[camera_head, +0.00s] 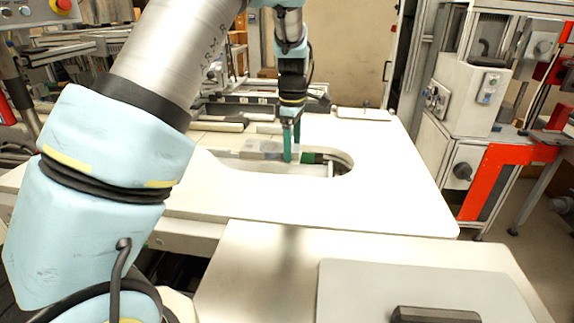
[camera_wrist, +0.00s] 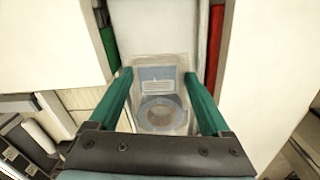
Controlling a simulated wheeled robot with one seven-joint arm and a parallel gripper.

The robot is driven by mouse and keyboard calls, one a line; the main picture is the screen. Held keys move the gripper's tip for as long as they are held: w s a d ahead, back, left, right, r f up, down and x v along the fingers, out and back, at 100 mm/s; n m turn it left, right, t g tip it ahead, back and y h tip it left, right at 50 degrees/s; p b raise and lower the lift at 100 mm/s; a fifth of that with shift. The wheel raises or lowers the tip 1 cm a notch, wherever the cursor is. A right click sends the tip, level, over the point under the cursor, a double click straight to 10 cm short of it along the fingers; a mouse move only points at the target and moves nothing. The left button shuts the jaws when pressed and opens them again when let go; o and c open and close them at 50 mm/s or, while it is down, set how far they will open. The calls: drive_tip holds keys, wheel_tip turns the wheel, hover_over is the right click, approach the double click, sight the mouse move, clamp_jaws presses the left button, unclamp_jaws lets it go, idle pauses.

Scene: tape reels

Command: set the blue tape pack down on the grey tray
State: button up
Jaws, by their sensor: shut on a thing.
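The tape pack (camera_wrist: 160,118) is a clear, pale case with a blue ring-shaped reel inside, seen in the wrist view. My gripper (camera_wrist: 158,76) has two green fingers, one along each side of the pack, and is shut on it. In the head view my gripper (camera_head: 291,158) points down at the long opening in the white table; the pack hardly shows there. A flat grey panel (camera_head: 365,295) with a dark bar lies at the lower right, well away from my gripper; I cannot tell whether it is the grey tray.
The white table (camera_head: 400,195) surrounds the opening, whose edges lie close around my gripper. In the wrist view a green strip (camera_wrist: 109,48) and a red strip (camera_wrist: 214,45) line the opening. Machinery (camera_head: 465,95) stands at the right. The table's right part is clear.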

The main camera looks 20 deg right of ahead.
drive_tip(key=shift+f+p, duration=0.7)
drive_tip(key=shift+f, duration=2.4)
drive_tip(key=shift+f, duration=0.1)
drive_tip(key=o, duration=1.4)
drive_tip(key=shift+c, duration=0.2)
